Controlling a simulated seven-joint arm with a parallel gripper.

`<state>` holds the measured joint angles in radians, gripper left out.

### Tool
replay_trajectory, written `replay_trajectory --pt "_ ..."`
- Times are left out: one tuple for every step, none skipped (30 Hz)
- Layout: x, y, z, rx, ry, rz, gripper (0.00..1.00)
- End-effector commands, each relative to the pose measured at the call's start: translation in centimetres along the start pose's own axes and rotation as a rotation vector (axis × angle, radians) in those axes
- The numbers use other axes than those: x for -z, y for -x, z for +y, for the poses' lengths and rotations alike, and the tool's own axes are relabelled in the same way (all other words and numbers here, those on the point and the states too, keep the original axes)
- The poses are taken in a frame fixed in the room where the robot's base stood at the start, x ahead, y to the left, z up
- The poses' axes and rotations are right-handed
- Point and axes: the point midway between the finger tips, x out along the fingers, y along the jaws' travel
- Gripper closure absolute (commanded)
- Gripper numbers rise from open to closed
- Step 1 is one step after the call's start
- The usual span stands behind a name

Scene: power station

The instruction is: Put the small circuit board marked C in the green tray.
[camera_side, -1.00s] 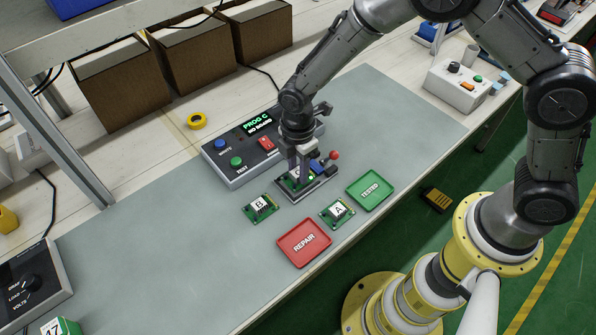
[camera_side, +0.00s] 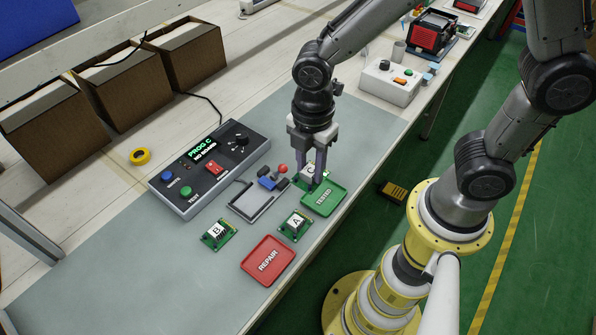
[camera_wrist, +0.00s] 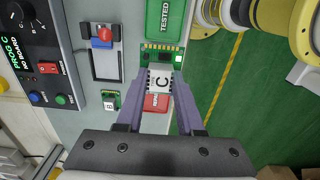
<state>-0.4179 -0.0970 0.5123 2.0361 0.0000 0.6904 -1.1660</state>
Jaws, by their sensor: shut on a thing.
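My gripper (camera_side: 314,178) is shut on circuit board C (camera_wrist: 160,77), a small green board with a white label. In the side view the board is mostly hidden by my fingers, at the far edge of the green tray (camera_side: 326,200) marked TESTED. It looks held above the surface; the exact height is hard to tell. In the wrist view my fingers (camera_wrist: 159,82) grip the label block, and the board's far edge lies by the near end of the green tray (camera_wrist: 165,22). The board fixture (camera_side: 256,202) stands empty left of the tray.
Board A (camera_side: 296,224) and board B (camera_side: 217,234) lie on the mat. The red REPAIR tray (camera_side: 268,261) is in front of them. The control box (camera_side: 210,168) stands behind, its display reading PROG C, NO BOARD. The bench edge runs just right of the trays.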

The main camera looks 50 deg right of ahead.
Motion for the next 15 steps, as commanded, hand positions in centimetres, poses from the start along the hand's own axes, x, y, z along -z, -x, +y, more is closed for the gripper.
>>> replay_trajectory --pt "-0.2 -0.1 -0.6 0.0 0.016 0.0 1.0" --pt "-0.5 -0.2 -1.1 0.001 0.023 0.0 1.0" --pt "-0.8 -0.4 -1.8 0.002 0.036 -0.001 1.0" --pt "-1.1 -0.5 -2.5 0.0 0.045 0.0 1.0" --pt "-1.6 -0.5 -3.2 0.0 0.052 0.0 1.0" --pt "-2.3 -0.5 -4.3 -0.001 0.061 0.0 1.0" --pt "-2.9 -0.4 -5.2 -0.003 0.064 0.001 1.0" --pt "-3.5 -0.4 -6.0 -0.004 0.069 0.001 1.0" --pt "-4.2 -0.4 -7.2 -0.004 0.07 0.001 1.0" --pt "-4.8 -0.3 -8.0 -0.005 0.07 0.002 1.0" --pt "-5.3 -0.3 -8.8 -0.005 0.07 0.002 1.0" --pt "-5.9 -0.3 -9.8 -0.005 0.066 0.002 1.0" --pt "-6.4 -0.3 -10.6 -0.005 0.065 0.002 1.0" --pt "-6.8 -0.3 -11.2 -0.005 0.06 0.001 1.0" --pt "-7.2 -0.3 -12.1 -0.004 0.053 0.001 1.0"
